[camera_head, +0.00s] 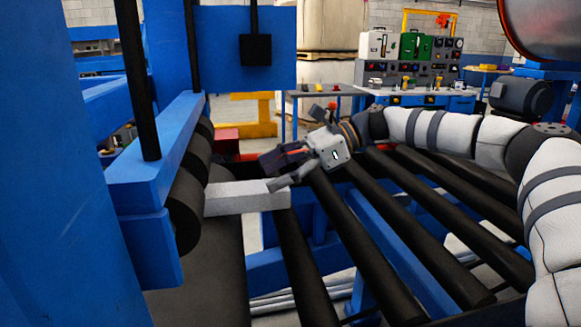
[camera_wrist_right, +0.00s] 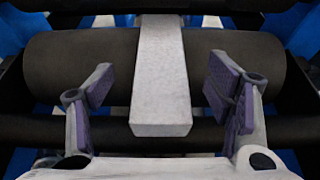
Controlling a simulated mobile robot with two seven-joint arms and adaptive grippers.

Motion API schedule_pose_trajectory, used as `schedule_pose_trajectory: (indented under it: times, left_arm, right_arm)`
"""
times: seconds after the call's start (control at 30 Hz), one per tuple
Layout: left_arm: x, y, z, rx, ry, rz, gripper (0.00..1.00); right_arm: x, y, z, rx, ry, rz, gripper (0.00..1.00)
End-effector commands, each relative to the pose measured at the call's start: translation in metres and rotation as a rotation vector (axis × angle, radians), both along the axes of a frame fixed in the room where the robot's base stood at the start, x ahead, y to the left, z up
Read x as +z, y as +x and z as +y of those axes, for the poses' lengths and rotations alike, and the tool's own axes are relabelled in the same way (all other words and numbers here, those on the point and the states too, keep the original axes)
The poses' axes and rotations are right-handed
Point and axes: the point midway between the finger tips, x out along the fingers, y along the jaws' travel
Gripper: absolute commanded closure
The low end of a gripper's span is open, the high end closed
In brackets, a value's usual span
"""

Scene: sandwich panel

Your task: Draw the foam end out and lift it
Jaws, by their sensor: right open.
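The foam end (camera_head: 247,197) is a pale grey-white bar that sticks out to the right from beside the black rollers of the blue machine. In the right wrist view the foam end (camera_wrist_right: 161,80) runs down the middle, over a dark roller. My right gripper (camera_head: 275,172) is at the free end of the foam in the head view. In the right wrist view my right gripper (camera_wrist_right: 160,92) is open, with one purple-padded finger on each side of the foam and a gap on both sides. My left gripper is not in view.
The blue machine frame (camera_head: 160,155) with stacked black rollers (camera_head: 188,195) stands on the left. A conveyor of black rollers (camera_head: 365,230) lies below and right of my gripper. A control console (camera_head: 415,75) and a grey table (camera_head: 325,92) stand behind.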

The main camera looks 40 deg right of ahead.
Motion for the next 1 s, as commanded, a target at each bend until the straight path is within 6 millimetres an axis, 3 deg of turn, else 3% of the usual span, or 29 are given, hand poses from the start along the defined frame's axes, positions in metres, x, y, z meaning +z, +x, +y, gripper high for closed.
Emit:
schedule_pose_trajectory:
  times: [0.1,0.4,0.77,0.8,1.0]
  left_arm:
    - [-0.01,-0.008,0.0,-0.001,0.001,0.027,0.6]
    - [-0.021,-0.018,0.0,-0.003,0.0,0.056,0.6]
    - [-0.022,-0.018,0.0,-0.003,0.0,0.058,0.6]
    - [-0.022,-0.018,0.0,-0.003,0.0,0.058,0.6]
    - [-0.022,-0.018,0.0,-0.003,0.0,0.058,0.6]
  right_arm:
    - [-0.017,0.012,0.019,0.002,-0.001,0.009,0.27]
    - [-0.03,0.033,0.054,0.002,-0.001,0.004,0.27]
    - [-0.029,0.036,0.059,0.0,0.0,0.001,0.27]
    - [-0.029,0.036,0.059,0.0,0.0,0.001,0.29]
    - [-0.029,0.036,0.059,0.0,0.0,0.001,0.74]
